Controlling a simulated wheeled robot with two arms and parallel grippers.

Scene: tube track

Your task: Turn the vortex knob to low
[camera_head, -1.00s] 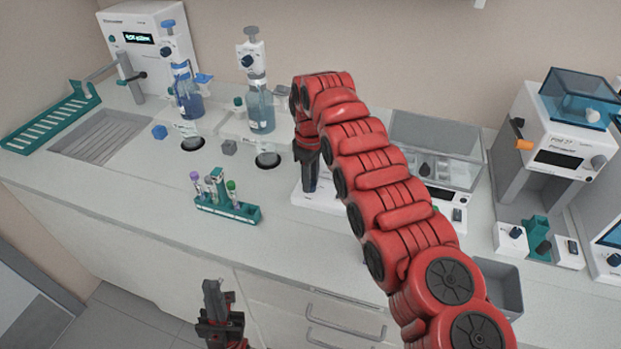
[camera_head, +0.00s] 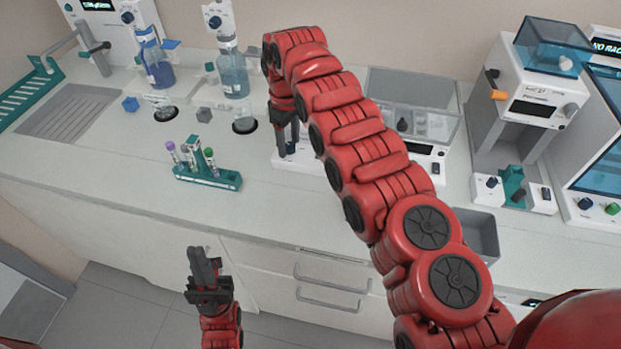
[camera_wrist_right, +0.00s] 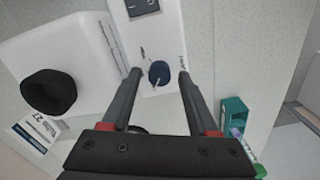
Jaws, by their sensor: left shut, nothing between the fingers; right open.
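The vortex mixer shows in the right wrist view as a white body (camera_wrist_right: 175,40) with a round dark blue knob (camera_wrist_right: 159,73) and a separate-looking black cup (camera_wrist_right: 48,92) to the left. Small marks beside the knob are too small to read. My right gripper (camera_wrist_right: 157,72) is open, its fingertips on either side of the knob in that view with a gap at each side. In the head view my right gripper (camera_head: 287,153) points down over the mixer's white base (camera_head: 310,172), mostly hidden by my arm. My left gripper (camera_head: 195,252) is shut and empty, in front of the drawers.
A teal tube rack (camera_head: 208,178) with several tubes stands left of the mixer. A clear-lidded balance (camera_head: 410,115) stands behind my right arm. A grey bin (camera_head: 478,235) lies at the right front. The counter between rack and front edge is clear.

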